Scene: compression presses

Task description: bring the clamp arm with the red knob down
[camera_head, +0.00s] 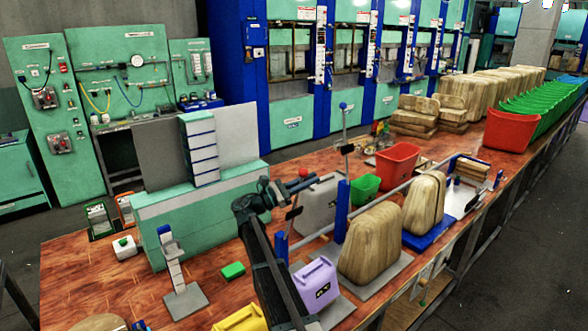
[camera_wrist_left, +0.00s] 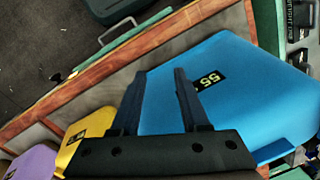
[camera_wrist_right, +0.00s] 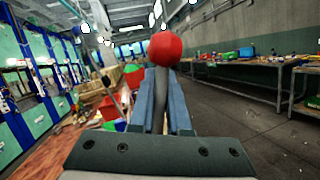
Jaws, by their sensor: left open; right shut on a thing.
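The red knob (camera_head: 308,173) tops a clamp arm (camera_head: 299,196) that stands raised above a blue post (camera_head: 281,247) in the head view. My right gripper (camera_head: 304,185) is shut on the arm just below the knob. In the right wrist view the red knob (camera_wrist_right: 165,48) sticks up beyond the fingertips of my right gripper (camera_wrist_right: 162,75), with the dark shaft between the fingers. My left gripper (camera_wrist_left: 158,75) is open and empty in the left wrist view, over or beside a blue canister (camera_wrist_left: 235,85) marked 55. It is outside the head view.
A second clamp arm with a blue knob (camera_head: 343,106) stands upright behind. A grey plate-like piece (camera_head: 320,205), a lilac canister (camera_head: 316,280) and wrapped tan blocks (camera_head: 370,245) crowd the bench near the clamp. A red bin (camera_head: 397,163) and green bin (camera_head: 365,186) stand farther back.

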